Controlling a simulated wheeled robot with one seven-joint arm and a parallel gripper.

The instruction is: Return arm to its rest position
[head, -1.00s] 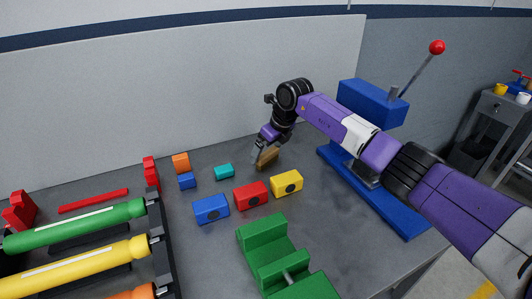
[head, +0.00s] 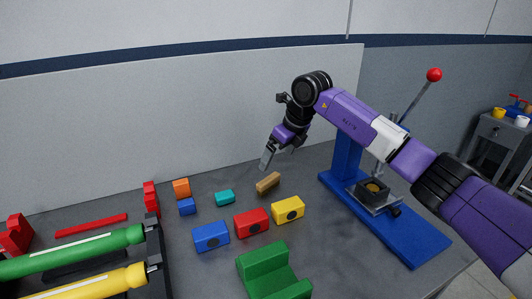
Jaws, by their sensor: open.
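My gripper (head: 268,157) hangs from my purple and black arm, above the bench near the middle of the head view. It is empty, and its fingertips point down and to the left. A tan wooden block (head: 268,183) lies on the bench just below the fingertips, apart from them. My arm reaches in from the right edge and passes in front of the blue press.
Blue (head: 210,237), red (head: 251,223) and yellow (head: 288,210) blocks lie in front, with a green cradle (head: 266,268) nearer. A blue press (head: 385,217) with a red-knobbed lever (head: 434,75) stands right. Coloured rollers (head: 75,252) lie left. A wall panel (head: 150,130) stands behind.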

